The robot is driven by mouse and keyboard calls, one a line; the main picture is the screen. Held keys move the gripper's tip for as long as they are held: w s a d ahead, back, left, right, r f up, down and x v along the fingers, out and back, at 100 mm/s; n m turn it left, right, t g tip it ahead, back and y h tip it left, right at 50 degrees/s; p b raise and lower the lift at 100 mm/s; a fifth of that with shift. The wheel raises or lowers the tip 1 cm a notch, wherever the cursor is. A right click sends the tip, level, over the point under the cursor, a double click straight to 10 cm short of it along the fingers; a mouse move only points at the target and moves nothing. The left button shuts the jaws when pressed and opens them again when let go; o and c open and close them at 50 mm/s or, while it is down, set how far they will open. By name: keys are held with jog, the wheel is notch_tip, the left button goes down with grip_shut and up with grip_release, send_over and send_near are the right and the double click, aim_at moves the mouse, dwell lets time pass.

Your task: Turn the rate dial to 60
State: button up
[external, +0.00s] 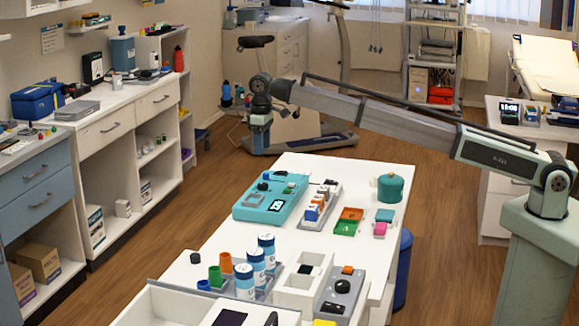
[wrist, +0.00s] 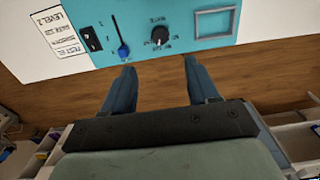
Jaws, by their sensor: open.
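In the wrist view a teal panel (wrist: 185,55) carries a round black dial (wrist: 160,36) with a pale pointer mark and small markings around it, too blurred to read. The teal device (external: 250,212) stands on the far left part of the white table in the external view, with a small lit display and dark controls. My gripper (wrist: 157,70) is open and empty, its two blue fingers apart below the dial in the wrist picture and not touching it. In the external view my gripper (external: 259,148) points down beyond the far end of the table.
Left of the dial are a blue lever (wrist: 123,50) and a black switch (wrist: 91,38); right is a grey frame (wrist: 213,22). A grey block holder (external: 318,207) stands right of the teal device. Another black knob (external: 342,285) sits on a grey box nearer the camera.

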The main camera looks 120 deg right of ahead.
aim_at(263, 184)
notch_tip(263, 184, down, 13)
jog(key=shift+f, duration=0.1)
dwell(0.5)
jog(key=shift+c, duration=0.3)
jog(key=c, duration=1)
jog(key=shift+o, duration=0.2)
